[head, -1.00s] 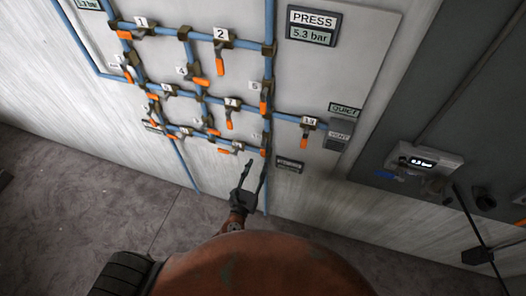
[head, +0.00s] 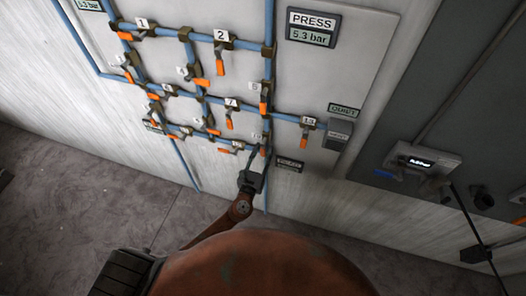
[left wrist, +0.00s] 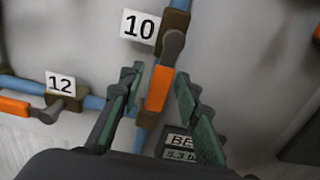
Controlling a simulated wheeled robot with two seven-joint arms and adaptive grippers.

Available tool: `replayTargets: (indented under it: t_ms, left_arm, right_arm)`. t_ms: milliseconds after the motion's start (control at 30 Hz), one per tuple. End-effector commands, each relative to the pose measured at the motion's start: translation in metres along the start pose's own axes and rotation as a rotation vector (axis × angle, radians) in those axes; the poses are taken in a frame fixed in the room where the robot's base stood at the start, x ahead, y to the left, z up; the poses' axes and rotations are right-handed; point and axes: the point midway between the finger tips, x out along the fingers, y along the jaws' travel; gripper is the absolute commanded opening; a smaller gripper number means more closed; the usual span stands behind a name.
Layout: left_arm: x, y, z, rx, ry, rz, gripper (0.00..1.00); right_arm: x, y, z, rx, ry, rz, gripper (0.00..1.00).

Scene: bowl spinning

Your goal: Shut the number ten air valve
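The number ten valve (left wrist: 174,40) shows in the left wrist view, beside a white plate (left wrist: 140,27) reading 10. Its orange handle (left wrist: 157,92) hangs down, roughly along the blue pipe (left wrist: 144,135) behind it. My left gripper (left wrist: 160,78) is open, with one finger on each side of the handle; a gap shows on both sides. In the head view my left gripper (head: 256,162) reaches up to the lower right of the pipe grid, where it partly hides this valve. My right gripper is not in view.
The number 12 valve (left wrist: 58,104) with its orange handle is close on the left. Several other valves sit on the panel, such as number 2 (head: 220,52) and number 7 (head: 230,112). The PRESS display (head: 312,28) reads 5.3 bar. A vent box (head: 337,134) stands to the right.

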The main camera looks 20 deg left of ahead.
Motion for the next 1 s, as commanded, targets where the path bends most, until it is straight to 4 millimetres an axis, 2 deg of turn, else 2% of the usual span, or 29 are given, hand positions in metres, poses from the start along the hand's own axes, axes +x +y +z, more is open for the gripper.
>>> replayTargets:
  t_ms: [67, 400, 1000]
  left_arm:
    - [-0.0001, 0.0, 0.0, 0.0, 0.0, 0.0, 0.24]
    - [-0.0002, 0.0001, 0.0001, 0.0, 0.0, 0.0, 0.0]
    - [0.0008, -0.0031, -0.0001, -0.01, -0.001, -0.004, 0.0]
  right_arm:
    - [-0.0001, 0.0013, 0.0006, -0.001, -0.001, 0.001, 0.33]
    - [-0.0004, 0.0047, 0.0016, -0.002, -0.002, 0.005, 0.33]
    - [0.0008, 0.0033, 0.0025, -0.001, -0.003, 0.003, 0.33]
